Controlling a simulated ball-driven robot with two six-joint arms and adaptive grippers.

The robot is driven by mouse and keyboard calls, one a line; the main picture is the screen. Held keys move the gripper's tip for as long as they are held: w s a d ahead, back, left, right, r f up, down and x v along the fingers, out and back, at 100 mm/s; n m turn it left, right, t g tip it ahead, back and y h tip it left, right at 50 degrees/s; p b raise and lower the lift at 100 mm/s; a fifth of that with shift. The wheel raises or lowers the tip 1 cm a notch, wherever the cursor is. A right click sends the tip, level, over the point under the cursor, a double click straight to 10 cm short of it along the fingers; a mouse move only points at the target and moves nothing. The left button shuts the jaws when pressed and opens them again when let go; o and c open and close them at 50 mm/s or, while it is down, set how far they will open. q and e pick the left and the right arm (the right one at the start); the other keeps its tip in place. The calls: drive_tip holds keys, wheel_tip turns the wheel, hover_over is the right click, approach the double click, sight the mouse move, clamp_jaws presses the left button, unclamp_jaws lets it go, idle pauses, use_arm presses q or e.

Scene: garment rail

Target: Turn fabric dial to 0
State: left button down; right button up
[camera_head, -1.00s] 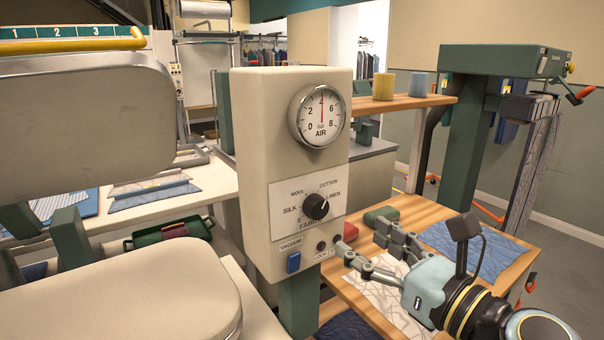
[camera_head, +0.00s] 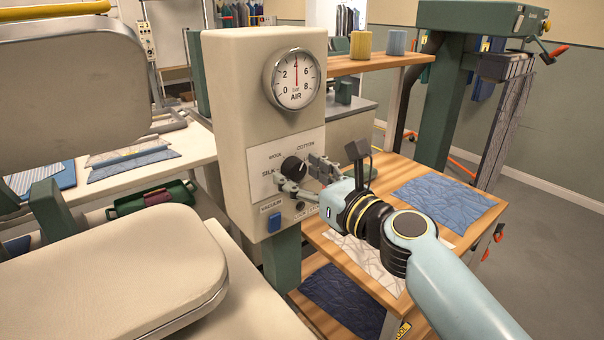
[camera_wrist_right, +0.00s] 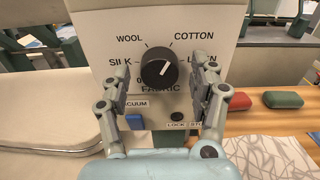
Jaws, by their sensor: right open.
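The fabric dial (camera_head: 293,167) is a black round knob on the white panel of the beige control box (camera_head: 230,110). My right gripper (camera_head: 302,178) is open at the panel. In the right wrist view its fingers (camera_wrist_right: 165,85) stand on either side of the dial, apart from it. My left gripper is not in view.
A blue VACUUM button (camera_head: 274,221) and a small black LOCK knob (camera_wrist_right: 177,117) sit below the dial. An air gauge (camera_head: 293,79) is above it. A padded press board (camera_head: 100,265) fills the lower left. A wooden table (camera_head: 440,165) with cloths stands at right.

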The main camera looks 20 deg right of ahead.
drive_tip(key=c, duration=1.2)
drive_tip(key=shift+o, duration=0.2)
